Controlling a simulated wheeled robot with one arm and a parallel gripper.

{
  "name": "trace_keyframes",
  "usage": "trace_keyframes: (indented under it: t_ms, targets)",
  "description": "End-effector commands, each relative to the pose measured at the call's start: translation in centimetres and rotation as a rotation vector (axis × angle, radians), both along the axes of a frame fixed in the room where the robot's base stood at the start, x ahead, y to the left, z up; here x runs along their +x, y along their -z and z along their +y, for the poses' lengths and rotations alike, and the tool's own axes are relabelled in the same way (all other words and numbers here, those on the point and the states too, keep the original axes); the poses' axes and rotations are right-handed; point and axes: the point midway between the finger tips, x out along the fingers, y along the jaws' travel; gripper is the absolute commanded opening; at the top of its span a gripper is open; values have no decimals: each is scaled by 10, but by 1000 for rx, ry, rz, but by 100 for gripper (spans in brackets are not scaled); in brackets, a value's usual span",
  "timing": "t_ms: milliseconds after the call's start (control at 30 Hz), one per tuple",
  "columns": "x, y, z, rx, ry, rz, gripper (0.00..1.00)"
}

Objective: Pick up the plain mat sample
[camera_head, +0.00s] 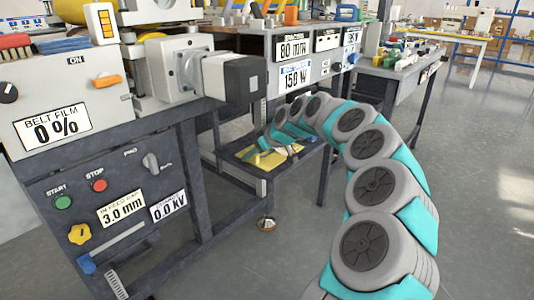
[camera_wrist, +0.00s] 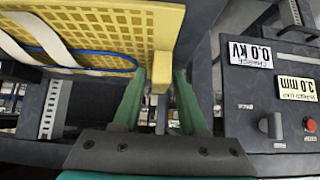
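In the wrist view, a yellow sheet with a grid of small holes (camera_wrist: 110,25) fills the upper left. A plain yellow tab (camera_wrist: 160,75) hangs from its near edge. I cannot tell for sure whether this is the plain mat sample. My gripper (camera_wrist: 160,88) has green fingers standing apart on either side of the tab, with gaps showing beside it. In the head view, a yellow piece (camera_head: 265,158) lies on the low shelf under the bench. My gripper (camera_head: 291,150) is just beside and over it, small and partly hidden by my arm.
A pale strap (camera_wrist: 40,38) and a blue loop (camera_wrist: 100,70) cross the yellow sheet. The dark low shelf (camera_head: 300,165) has table legs around it. The control cabinet (camera_head: 120,190) with buttons stands at left. Open floor (camera_head: 480,150) lies to the right.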

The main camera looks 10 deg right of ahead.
Motion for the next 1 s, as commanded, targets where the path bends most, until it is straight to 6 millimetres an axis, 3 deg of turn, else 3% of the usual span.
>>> trace_keyframes:
  t_ms: [33,367,1000]
  targets:
    - [0,0,0,0,0,0,35]
    - [0,0,0,0,0,0,0]
    - [0,0,0,0,0,0,0]
